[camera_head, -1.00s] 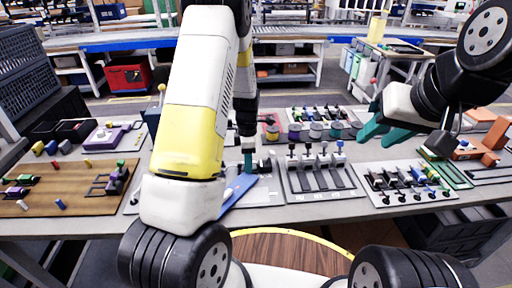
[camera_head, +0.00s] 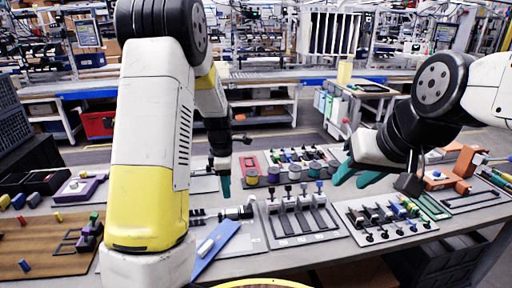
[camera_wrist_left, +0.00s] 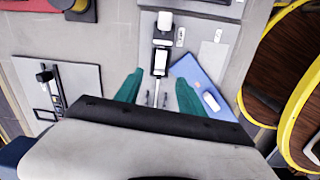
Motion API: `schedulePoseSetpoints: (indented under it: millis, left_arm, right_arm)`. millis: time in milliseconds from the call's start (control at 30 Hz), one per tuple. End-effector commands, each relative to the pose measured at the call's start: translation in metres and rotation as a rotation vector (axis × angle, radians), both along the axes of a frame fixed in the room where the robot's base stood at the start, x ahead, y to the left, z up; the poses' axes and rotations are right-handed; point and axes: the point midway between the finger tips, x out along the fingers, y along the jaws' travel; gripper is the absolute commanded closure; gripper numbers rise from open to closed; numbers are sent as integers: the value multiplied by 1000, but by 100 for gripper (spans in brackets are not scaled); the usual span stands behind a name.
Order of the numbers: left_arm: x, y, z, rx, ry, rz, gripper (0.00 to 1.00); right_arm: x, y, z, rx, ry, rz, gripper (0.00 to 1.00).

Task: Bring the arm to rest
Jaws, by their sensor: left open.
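My left gripper (camera_head: 222,181) is open and empty, its teal fingers hanging above the bench. In the left wrist view its two fingers (camera_wrist_left: 158,88) stand apart over a grey plate (camera_wrist_left: 190,45). A black and white screwdriver-like tool (camera_wrist_left: 161,60) lies on that plate, its thin shaft running down between the fingers in the picture, with no visible grip on it. In the head view the tool (camera_head: 240,212) lies on the plate in front of the gripper. My right gripper (camera_head: 357,172) has its teal fingers apart and empty, above the right part of the bench.
A blue board (camera_head: 214,246) with a white item lies beside the tool. A panel with several upright black tools (camera_head: 302,216) stands right of it, and another panel (camera_head: 385,218) is further right. A brown board (camera_head: 45,245) is at the left. A red panel (camera_head: 248,166) lies behind.

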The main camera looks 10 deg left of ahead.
Motion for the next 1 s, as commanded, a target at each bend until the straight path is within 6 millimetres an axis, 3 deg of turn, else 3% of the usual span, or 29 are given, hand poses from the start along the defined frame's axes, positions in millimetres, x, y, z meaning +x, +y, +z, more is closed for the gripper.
schedulePoseSetpoints:
  millis: [200, 500, 633, 800, 1000]
  left_arm:
    - [-44, -9, 91, -49, -156, -407, 54]
    - [-136, -18, 181, 60, -401, -1051, 54]
    - [-178, -20, 202, 172, -485, -1318, 54]
    - [-218, -22, 213, 319, -542, -1579, 54]
    - [-237, -23, 215, 403, -555, -1709, 54]
  right_arm:
    - [0, 0, 0, 0, 0, 0, 64]
    - [0, 0, 0, 0, 0, 0, 64]
    - [0, 0, 0, 0, 0, 0, 64]
    - [0, 0, 0, 0, 0, 0, 64]
    - [0, 0, 0, 0, 0, 0, 64]
